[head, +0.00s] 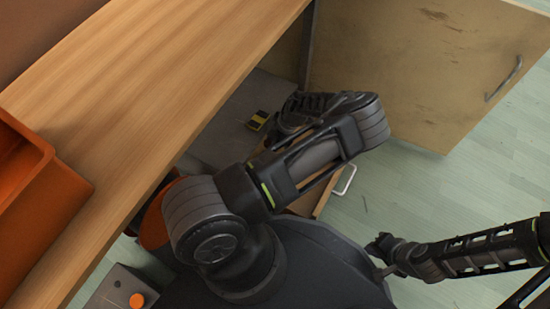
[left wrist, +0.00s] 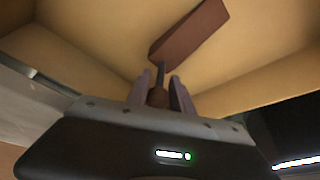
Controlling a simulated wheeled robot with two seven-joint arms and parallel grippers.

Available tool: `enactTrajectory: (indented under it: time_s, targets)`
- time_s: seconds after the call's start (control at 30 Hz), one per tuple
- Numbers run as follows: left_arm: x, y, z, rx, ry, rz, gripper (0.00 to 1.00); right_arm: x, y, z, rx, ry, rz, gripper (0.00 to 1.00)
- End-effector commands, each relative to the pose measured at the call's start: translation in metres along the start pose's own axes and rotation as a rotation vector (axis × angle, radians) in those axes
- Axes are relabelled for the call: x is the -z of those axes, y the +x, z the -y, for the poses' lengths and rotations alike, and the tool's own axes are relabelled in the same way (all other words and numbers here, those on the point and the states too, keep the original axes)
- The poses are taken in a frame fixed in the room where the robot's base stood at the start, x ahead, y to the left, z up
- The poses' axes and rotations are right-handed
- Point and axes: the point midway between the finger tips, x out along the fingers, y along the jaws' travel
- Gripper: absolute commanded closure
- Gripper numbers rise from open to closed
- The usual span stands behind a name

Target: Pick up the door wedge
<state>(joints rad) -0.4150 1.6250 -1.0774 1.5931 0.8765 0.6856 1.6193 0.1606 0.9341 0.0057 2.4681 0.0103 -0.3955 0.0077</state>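In the left wrist view a reddish-brown, long block (left wrist: 188,33), which looks like the door wedge, lies in a pale wooden drawer (left wrist: 95,40). My left gripper (left wrist: 160,80) points into this drawer, its two fingers apart and the block beyond their tips. A small brown rounded thing with a dark stalk (left wrist: 158,95) shows between the fingers; I cannot tell its exact depth. In the head view my left arm covers most of the drawer (head: 318,200), and the wedge is hidden. My right gripper (head: 381,244) is at the lower right, away from the drawer; its fingers are too small to read.
A wooden worktop (head: 150,80) fills the upper left, with an orange bin (head: 40,190) on it. An open cabinet door (head: 420,70) stands upper right. A yellow and black object (head: 258,121) lies on the grey shelf beside my left arm. Floor at the right is clear.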

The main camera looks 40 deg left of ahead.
Motion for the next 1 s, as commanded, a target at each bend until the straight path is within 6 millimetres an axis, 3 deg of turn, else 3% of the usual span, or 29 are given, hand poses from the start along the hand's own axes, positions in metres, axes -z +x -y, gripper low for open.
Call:
enactTrajectory:
  time_s: [0.23,1.0]
  targets:
    - [0.0,0.0,-0.0001,0.0,0.0,0.0,1.0,0.0,0.0,0.0,0.0,0.0,0.0,1.0]
    - [0.0,0.0,-0.0002,-0.001,0.0,0.0,1.0,0.0,0.0,0.0,0.0,0.0,0.0,1.0]
